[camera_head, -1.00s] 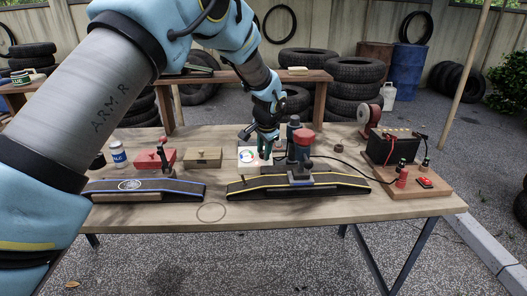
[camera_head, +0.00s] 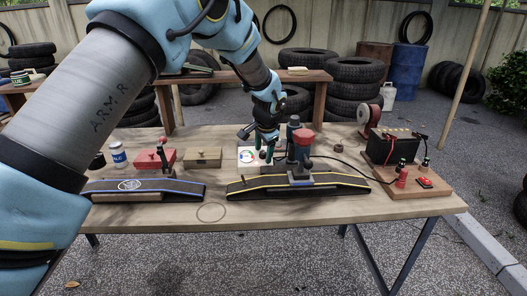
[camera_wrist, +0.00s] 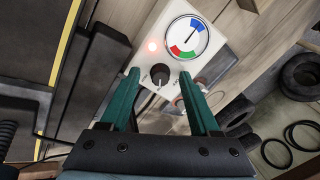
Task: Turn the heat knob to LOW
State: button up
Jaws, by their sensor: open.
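The heat knob (camera_wrist: 159,74) is a dark round knob on a white control box (camera_wrist: 218,15). In the wrist view it lies between the two green fingers of my gripper (camera_wrist: 160,88), which are apart, and I cannot tell whether either touches it. The knob's lettering is too small to read. In the head view my gripper (camera_head: 265,157) is just right of the gauge on the box (camera_head: 247,165), hiding the knob.
A red-topped press (camera_head: 301,150) stands on a yellow-edged black strip (camera_head: 340,182) right of my gripper. A wooden box (camera_head: 203,158) and a red box (camera_head: 153,160) are to the left. The table front (camera_head: 240,212) is mostly clear, with a thin ring lying there.

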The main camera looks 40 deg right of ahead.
jog(key=b+v, duration=0.2)
jog(key=v, duration=0.8)
jog(key=shift+s+r, duration=0.15)
jog(key=shift+r, duration=0.25)
jog(key=shift+a, duration=0.1)
jog(key=w+a+n+y, duration=0.1)
jog(key=w+a+n, duration=0.25)
jog(key=a, duration=0.75)
jog(key=w+a+n+g+p, duration=0.1)
jog(key=w+a+n, duration=0.3)
jog(key=a, duration=0.6)
jog(key=w+a+n+y, duration=0.15)
jog(key=w+a, duration=0.35)
jog(key=a, duration=0.6)
jog(key=s+a+f+n, duration=0.1)
jog(key=s+a+n, duration=0.3)
jog(key=a, duration=0.8)
jog(key=s+a+f+n+g+p, duration=0.1)
jog(key=s+a+n, duration=0.4)
jog(key=a, duration=0.7)
jog(key=shift+s+a+n, duration=0.2)
jog(key=shift+s+n, duration=0.1)
jog(key=shift+s, duration=0.6)
